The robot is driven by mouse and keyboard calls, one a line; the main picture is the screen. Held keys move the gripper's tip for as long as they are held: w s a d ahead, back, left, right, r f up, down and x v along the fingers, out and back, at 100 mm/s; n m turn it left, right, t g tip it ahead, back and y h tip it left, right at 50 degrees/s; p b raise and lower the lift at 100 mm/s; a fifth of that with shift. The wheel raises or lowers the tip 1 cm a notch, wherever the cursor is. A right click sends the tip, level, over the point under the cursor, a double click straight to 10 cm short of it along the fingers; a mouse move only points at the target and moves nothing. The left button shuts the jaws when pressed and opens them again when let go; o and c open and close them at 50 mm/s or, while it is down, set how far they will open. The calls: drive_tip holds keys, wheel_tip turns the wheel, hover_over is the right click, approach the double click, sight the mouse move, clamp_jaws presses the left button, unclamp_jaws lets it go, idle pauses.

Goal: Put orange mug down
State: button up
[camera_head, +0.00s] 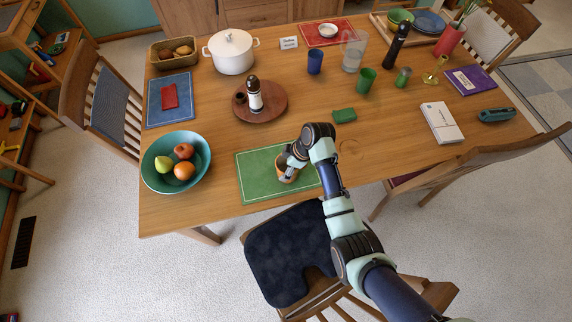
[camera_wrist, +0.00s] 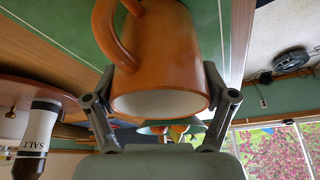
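The orange mug (camera_head: 287,175) is over the green placemat (camera_head: 262,178) at the table's near edge, partly hidden by my gripper (camera_head: 291,164). In the wrist view the orange mug (camera_wrist: 160,60) fills the upper middle, its white inside toward the camera and its handle at the left. My gripper's fingers (camera_wrist: 160,85) are on both sides of the mug near its rim and appear to press on it. The placemat (camera_wrist: 202,20) lies behind the mug. The mug's base is out of sight, so I cannot tell whether it touches the mat.
A teal fruit bowl (camera_head: 150,176) stands left of the placemat. A round wooden board (camera_head: 272,112) with a salt shaker (camera_head: 254,96) is behind it, and a green block (camera_head: 344,115) lies behind to the right. A chair (camera_head: 290,255) stands in front.

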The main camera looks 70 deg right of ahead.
drive_tip(key=shift+o, duration=0.8)
drive_tip(key=shift+r, duration=0.2)
drive_tip(key=p+v, duration=0.2)
drive_tip(key=v, duration=1)
drive_tip(key=shift+d, duration=0.1)
